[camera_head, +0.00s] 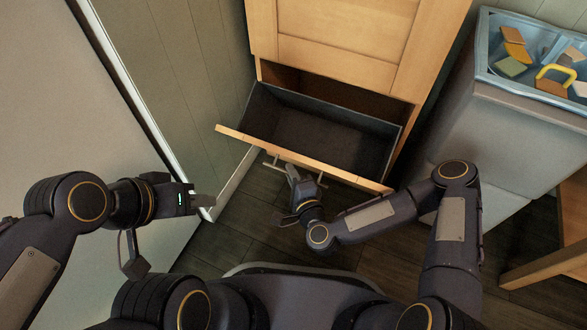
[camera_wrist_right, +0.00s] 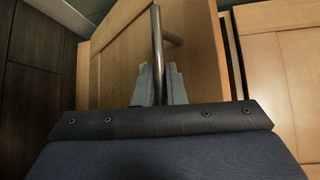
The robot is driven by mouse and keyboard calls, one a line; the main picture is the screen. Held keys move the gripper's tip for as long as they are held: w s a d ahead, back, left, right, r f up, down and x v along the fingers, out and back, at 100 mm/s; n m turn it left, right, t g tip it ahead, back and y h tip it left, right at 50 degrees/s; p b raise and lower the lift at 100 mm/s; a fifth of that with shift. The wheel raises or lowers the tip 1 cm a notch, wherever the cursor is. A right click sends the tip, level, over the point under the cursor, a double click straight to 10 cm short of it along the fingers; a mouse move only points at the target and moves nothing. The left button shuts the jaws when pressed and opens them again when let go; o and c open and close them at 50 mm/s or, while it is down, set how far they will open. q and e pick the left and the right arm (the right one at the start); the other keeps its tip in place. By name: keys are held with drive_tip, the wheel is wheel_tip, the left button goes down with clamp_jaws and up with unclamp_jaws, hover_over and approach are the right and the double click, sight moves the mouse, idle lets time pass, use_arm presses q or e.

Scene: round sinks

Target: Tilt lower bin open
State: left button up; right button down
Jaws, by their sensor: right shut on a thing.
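The lower bin (camera_head: 310,139) is a dark box behind a light wood front at the base of the wooden cabinet (camera_head: 335,40). Its front (camera_head: 235,134) is tilted outward, and the empty dark inside shows from above. My right gripper (camera_head: 290,172) is at the bar handle (camera_head: 271,163) on the front. In the right wrist view the fingers (camera_wrist_right: 159,85) are shut on the metal handle bar (camera_wrist_right: 156,35), with the wood front (camera_wrist_right: 110,70) behind. My left gripper (camera_head: 203,200) is at the left, away from the bin, and its fingers are too small to judge.
A grey bin or cabinet with a blue-rimmed basin (camera_head: 482,75) holding several sponges and blocks stands at the right. A white panel (camera_head: 90,110) fills the left side. A wooden piece (camera_head: 545,265) is at the lower right. Dark floor (camera_head: 225,240) is clear between them.

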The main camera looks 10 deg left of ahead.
drive_tip(key=shift+d+f, duration=0.1)
drive_tip(key=shift+f, duration=0.05)
drive_tip(key=c, duration=1.5)
unclamp_jaws()
drive_tip(key=shift+w, duration=0.1)
